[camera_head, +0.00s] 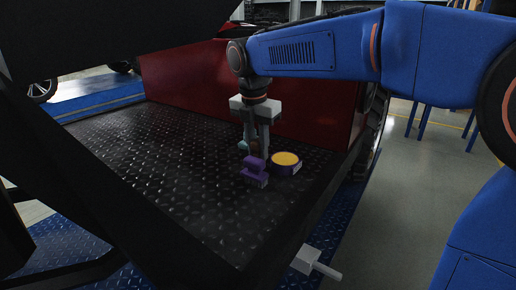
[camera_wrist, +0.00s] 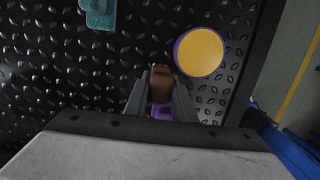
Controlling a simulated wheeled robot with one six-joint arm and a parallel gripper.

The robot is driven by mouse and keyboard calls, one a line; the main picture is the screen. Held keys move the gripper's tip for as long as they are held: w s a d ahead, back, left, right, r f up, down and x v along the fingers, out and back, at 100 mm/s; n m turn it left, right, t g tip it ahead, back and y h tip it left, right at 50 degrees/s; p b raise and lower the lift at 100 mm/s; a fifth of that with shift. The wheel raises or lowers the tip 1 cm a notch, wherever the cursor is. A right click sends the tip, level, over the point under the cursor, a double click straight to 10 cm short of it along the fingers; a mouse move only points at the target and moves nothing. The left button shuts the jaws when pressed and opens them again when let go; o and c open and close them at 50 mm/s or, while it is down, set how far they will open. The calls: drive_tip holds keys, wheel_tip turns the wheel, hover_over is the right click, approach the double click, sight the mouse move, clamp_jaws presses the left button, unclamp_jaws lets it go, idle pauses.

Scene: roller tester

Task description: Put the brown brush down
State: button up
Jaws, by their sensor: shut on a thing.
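My gripper (camera_head: 260,148) points down over the black tread-plate surface (camera_head: 180,170), at its right part. In the wrist view, my gripper (camera_wrist: 160,88) is shut on the brown brush (camera_wrist: 161,84), whose brown body shows between the two fingers. In the head view the brush is mostly hidden by the fingers and a purple object, with only a small brown patch (camera_head: 254,148) showing. I cannot tell whether the brush touches the surface.
The purple object (camera_head: 254,172) stands just in front of my gripper. A purple tin with a yellow top (camera_head: 286,159) is close on the right. A teal object (camera_wrist: 98,14) lies beyond. A red wall (camera_head: 200,85) bounds the back; the left of the plate is clear.

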drive_tip(key=shift+f, duration=0.1)
drive_tip(key=o, duration=1.1)
drive_tip(key=shift+c, duration=0.2)
drive_tip(key=r, duration=0.8)
drive_tip(key=s+r, duration=0.1)
drive_tip(key=r, duration=0.3)
drive_tip(key=shift+a+r, duration=0.1)
drive_tip(key=shift+a, duration=0.3)
drive_tip(key=s+d+f+m+t, duration=0.1)
drive_tip(key=s+d+f+m, duration=0.4)
drive_tip(key=d, duration=0.3)
drive_tip(key=s+d+f+m, duration=0.3)
drive_tip(key=s+d+m, duration=0.2)
drive_tip(key=d+m, duration=0.25)
drive_tip(key=s+d+f+m+t, duration=0.1)
drive_tip(key=s+d+f+m, duration=0.4)
drive_tip(key=s+f+m, duration=0.2)
drive_tip(key=s+d+f+m+t, duration=0.1)
drive_tip(key=s+d+f+m, duration=0.4)
drive_tip(key=s+f+m, duration=0.3)
wheel_tip(320, 180, down, 2)
drive_tip(key=shift+s+d+f+m+t+y, duration=0.15)
drive_tip(key=shift+s+m+t+y, duration=0.15)
drive_tip(key=shift+m+y, duration=0.15)
